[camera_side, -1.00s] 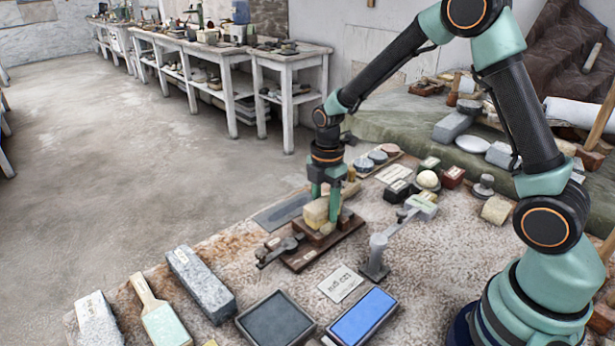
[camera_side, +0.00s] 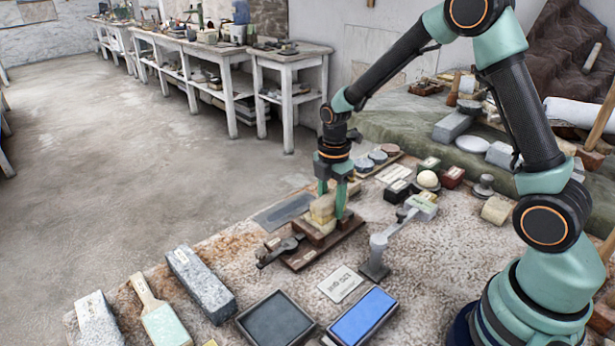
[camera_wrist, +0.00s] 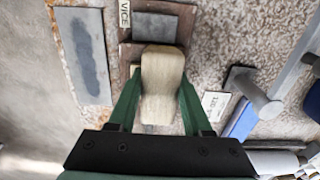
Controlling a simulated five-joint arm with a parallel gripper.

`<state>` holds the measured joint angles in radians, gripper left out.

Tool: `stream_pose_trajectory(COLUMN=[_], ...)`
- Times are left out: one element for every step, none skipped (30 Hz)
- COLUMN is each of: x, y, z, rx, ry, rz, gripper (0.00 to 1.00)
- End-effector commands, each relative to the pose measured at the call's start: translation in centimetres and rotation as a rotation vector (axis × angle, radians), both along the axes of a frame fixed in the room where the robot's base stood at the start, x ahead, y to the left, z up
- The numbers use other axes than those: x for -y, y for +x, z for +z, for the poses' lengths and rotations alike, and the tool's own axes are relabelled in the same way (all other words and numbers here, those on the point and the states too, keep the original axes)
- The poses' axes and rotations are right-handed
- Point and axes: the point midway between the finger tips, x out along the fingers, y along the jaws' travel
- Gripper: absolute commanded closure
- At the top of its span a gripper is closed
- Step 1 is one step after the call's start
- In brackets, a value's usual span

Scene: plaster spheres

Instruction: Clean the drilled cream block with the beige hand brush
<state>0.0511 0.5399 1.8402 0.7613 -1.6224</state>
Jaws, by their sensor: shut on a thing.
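My gripper (camera_side: 335,205) is over the vice (camera_side: 315,248) on its dark wooden base. Its green fingers are shut on the beige hand brush (camera_side: 325,201), which lies between them and low over the vice. In the wrist view the brush (camera_wrist: 162,80) fills the middle, with a finger on each side. The drilled cream block (camera_side: 319,221) shows only in part under the brush, in the vice area. The brush and fingers hide most of its top, and I cannot tell its holes or whether the bristles touch it.
A grey post stand (camera_side: 378,255) rises close to the right of the vice. In front lie a dark tray (camera_side: 275,320), a blue stone (camera_side: 361,315), a grey stone bar (camera_side: 200,283) and a wide brush (camera_side: 160,313). Small boxes and discs stand behind.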

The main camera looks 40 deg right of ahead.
Motion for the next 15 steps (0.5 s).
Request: stream_pose_trajectory(x=[0.3,0.5,0.8,1.0,1.2,1.5,1.6,1.7,1.8,1.9,1.9,1.9,1.8,1.8,1.8], y=[0.0,0.0,0.0,0.0,0.0,0.0,0.0,0.0,0.0,0.0,0.0,0.0,0.0,0.0,0.0], z=[0.0,0.0,0.0,0.0,0.0,0.0,0.0,-0.1,-0.1,-0.1,-0.1,-0.1,-0.1,-0.2,-0.1], rx=[0.000,0.000,0.000,0.000,0.001,0.001,0.001,0.001,0.001,0.001,0.001,0.001,0.000,0.000,0.001], ry=[0.000,0.000,0.000,0.000,0.000,0.000,0.000,0.000,0.000,0.000,0.000,0.000,0.000,0.000,0.000], rz=[-0.002,-0.003,-0.003,-0.003,-0.002,-0.002,-0.002,-0.002,-0.002,-0.001,-0.001,-0.001,0.000,0.000,0.000], gripper=[0.95,0.95,0.95,0.95,0.95,0.95,0.95,0.95,0.95,0.95,0.95,0.95,0.95,0.95,0.95])
